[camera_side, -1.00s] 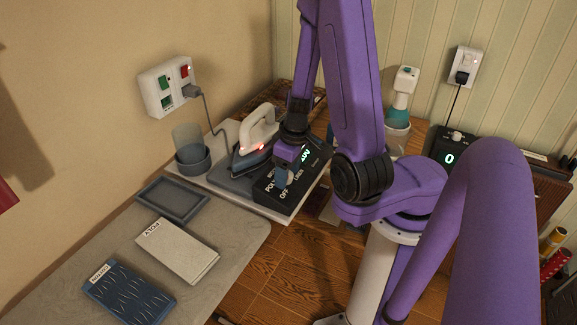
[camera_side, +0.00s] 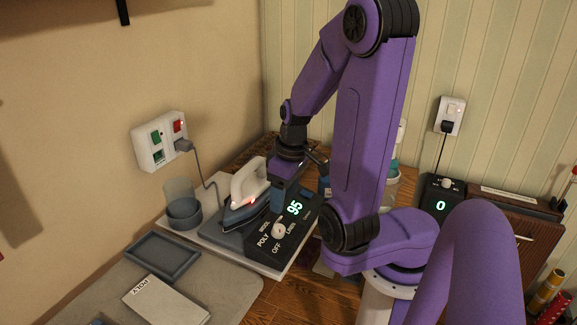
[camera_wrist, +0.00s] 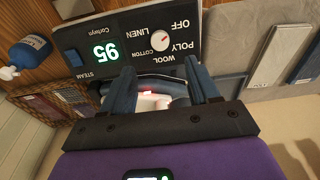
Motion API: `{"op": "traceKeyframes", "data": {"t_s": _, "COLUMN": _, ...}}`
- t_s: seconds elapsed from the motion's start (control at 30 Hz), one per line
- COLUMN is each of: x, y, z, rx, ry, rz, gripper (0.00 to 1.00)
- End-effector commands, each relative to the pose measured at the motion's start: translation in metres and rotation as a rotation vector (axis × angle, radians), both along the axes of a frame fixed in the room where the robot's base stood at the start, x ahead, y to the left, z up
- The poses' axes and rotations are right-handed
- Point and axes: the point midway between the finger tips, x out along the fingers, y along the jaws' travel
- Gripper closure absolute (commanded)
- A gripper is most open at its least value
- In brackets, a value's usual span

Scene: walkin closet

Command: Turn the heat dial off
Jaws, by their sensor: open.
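The heat dial (camera_side: 279,230) is a round white knob on the black control panel (camera_side: 262,248) in front of the iron. In the wrist view the heat dial (camera_wrist: 160,40) shows a red mark that seems to point towards OFF. The green display (camera_side: 295,207) reads 95. My gripper (camera_side: 280,194) is above and behind the dial in the side view, apart from it. In the wrist view my gripper (camera_wrist: 161,78) has its two blue fingers spread and nothing between them touching them. The iron (camera_side: 248,187) stands beside the panel with a red light lit.
A wall outlet (camera_side: 160,141) with a plugged cord is at the left. A grey cup (camera_side: 184,210), an empty grey tray (camera_side: 162,255) and a POLY block (camera_side: 165,300) lie nearby. A second black box (camera_side: 440,203) reading 0 stands at the right. A blue bottle (camera_wrist: 30,50) is near the panel.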

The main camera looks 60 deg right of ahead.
Motion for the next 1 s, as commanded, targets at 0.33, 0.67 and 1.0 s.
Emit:
{"op": "traceKeyframes", "data": {"t_s": 0.33, "x": -0.007, "y": -0.001, "z": 0.052, "rx": -0.004, "ry": -0.003, "rz": -0.001, "gripper": 0.4}}
{"op": "traceKeyframes", "data": {"t_s": 0.67, "x": -0.01, "y": 0.0, "z": 0.073, "rx": -0.001, "ry": 0.0, "rz": 0.0, "gripper": 0.4}}
{"op": "traceKeyframes", "data": {"t_s": 1.0, "x": -0.01, "y": 0.0, "z": 0.073, "rx": 0.0, "ry": 0.001, "rz": 0.003, "gripper": 0.4}}
